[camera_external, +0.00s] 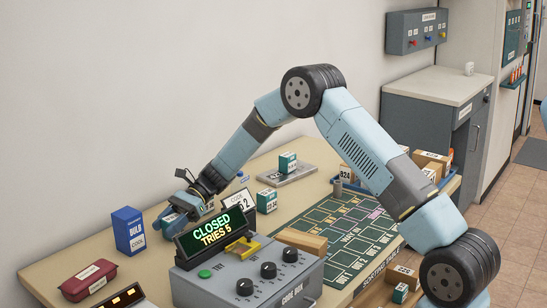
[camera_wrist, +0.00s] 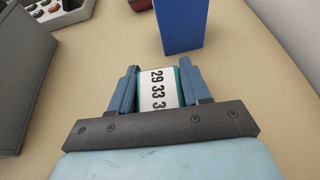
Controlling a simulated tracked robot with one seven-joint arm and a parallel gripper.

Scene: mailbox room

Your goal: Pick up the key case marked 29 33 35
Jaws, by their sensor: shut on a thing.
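The key case marked 29 33 3…, its last digit hidden, shows in the wrist view (camera_wrist: 158,90). It is teal with a white label and sits between the two blue fingers of my gripper (camera_wrist: 156,86). The gripper is shut on it, with one finger against each side. In the external view my gripper (camera_external: 186,208) reaches down at the back left of the table, behind the code box display. The case is mostly hidden there. I cannot tell whether the case touches the table.
A blue box (camera_external: 128,231) stands just left of my gripper and also shows in the wrist view (camera_wrist: 178,26). The code box (camera_external: 246,278) with its CLOSED display (camera_external: 217,229) is in front. A red case (camera_external: 88,280) lies at the left. The sorting mat (camera_external: 345,232) is at the right.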

